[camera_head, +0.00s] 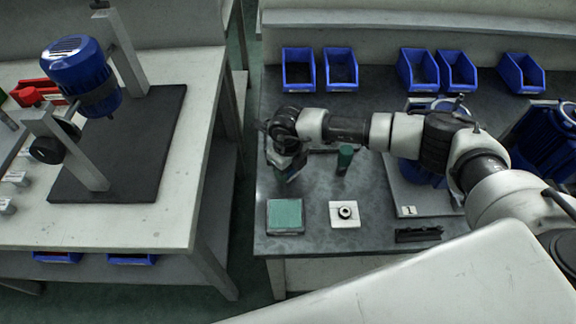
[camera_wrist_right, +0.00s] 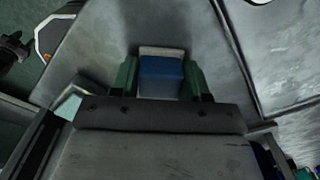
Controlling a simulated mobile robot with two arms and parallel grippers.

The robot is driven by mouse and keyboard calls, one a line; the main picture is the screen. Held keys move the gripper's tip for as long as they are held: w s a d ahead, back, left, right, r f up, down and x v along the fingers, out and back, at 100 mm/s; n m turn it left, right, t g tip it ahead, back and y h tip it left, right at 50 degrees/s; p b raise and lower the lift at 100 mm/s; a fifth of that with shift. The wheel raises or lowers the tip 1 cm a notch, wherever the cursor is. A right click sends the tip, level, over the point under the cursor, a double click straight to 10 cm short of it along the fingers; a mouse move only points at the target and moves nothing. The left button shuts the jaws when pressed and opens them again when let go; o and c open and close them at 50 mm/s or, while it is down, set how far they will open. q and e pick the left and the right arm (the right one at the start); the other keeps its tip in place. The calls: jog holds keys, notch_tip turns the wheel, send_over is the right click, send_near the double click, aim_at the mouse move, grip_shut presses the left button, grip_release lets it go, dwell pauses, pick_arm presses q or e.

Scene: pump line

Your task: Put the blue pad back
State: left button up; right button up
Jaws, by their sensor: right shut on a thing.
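The blue pad (camera_wrist_right: 161,72) shows in the right wrist view as a small blue block between the two green fingers of my right gripper (camera_wrist_right: 161,82). The gripper is shut on it. A pale strip borders its far side; I cannot tell whether it belongs to the pad. In the head view my right gripper (camera_head: 288,168) is over the left part of the dark worktable (camera_head: 375,185), and the pad is mostly hidden there. I cannot tell the height above the table. My left gripper is not in view.
A green square in a grey tray (camera_head: 285,215) lies near the front left corner. Beside it are a white plate with a ring (camera_head: 345,212) and a green cylinder (camera_head: 345,158). Blue bins (camera_head: 298,68) line the back. A floor gap separates the left table (camera_head: 150,215).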

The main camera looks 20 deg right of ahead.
jog(key=o, duration=1)
jog(key=shift+c, duration=0.2)
notch_tip(320, 180, up, 12)
jog(key=shift+r, duration=0.1)
